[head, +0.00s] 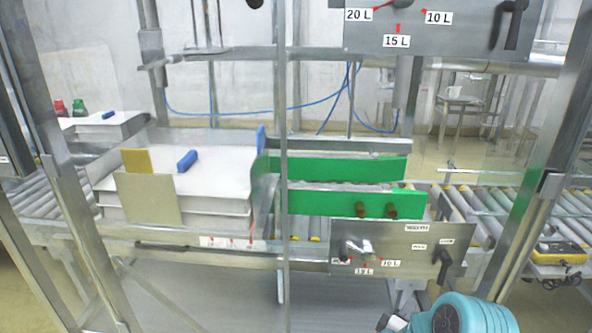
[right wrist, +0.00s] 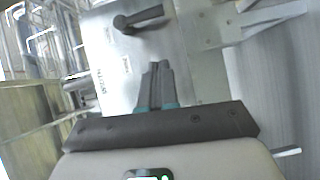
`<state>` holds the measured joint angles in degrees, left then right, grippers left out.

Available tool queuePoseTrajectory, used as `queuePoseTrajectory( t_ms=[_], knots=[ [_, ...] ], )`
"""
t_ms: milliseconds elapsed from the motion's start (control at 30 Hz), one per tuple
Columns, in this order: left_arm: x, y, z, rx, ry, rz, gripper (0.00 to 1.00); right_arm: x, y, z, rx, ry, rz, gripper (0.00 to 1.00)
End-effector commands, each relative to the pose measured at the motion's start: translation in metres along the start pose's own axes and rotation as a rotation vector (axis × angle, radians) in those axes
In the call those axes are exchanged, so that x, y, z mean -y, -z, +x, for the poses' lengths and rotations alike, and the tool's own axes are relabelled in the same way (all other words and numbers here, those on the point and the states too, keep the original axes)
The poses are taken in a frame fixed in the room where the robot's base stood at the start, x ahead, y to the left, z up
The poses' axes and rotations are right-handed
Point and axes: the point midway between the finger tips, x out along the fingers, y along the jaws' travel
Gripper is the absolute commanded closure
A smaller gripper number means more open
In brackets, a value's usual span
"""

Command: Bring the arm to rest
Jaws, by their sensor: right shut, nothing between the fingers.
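My right arm (head: 462,314) shows in teal at the bottom right of the head view, below the lower grey control panel (head: 400,236). In the right wrist view my right gripper (right wrist: 157,66) has its two dark fingers together, with nothing between them. The fingers point toward a grey panel with a black lever handle (right wrist: 140,18), and appear apart from the handle. My left gripper is in neither view.
The lower panel carries a black handle (head: 444,264) and a dial. Green guides (head: 345,201) and a white box stack (head: 215,164) stand behind. A metal upright (head: 283,150) crosses the middle. Roller conveyors (head: 475,215) run right.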

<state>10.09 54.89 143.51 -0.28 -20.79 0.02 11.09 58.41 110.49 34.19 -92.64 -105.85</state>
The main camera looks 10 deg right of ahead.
Motion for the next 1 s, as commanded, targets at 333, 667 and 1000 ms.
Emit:
queuePoseTrajectory(
  t_ms=[333,667,1000],
  knots=[
    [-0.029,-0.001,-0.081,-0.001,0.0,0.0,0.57,0.02,0.032,-0.12,-0.292,0.638,0.251,1.0],
    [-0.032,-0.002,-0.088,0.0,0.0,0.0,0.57,0.084,-0.025,-0.336,0.256,1.615,0.674,1.0],
    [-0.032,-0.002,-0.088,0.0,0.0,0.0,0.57,0.084,-0.044,-0.369,0.671,1.694,0.82,1.0]
  ],
)
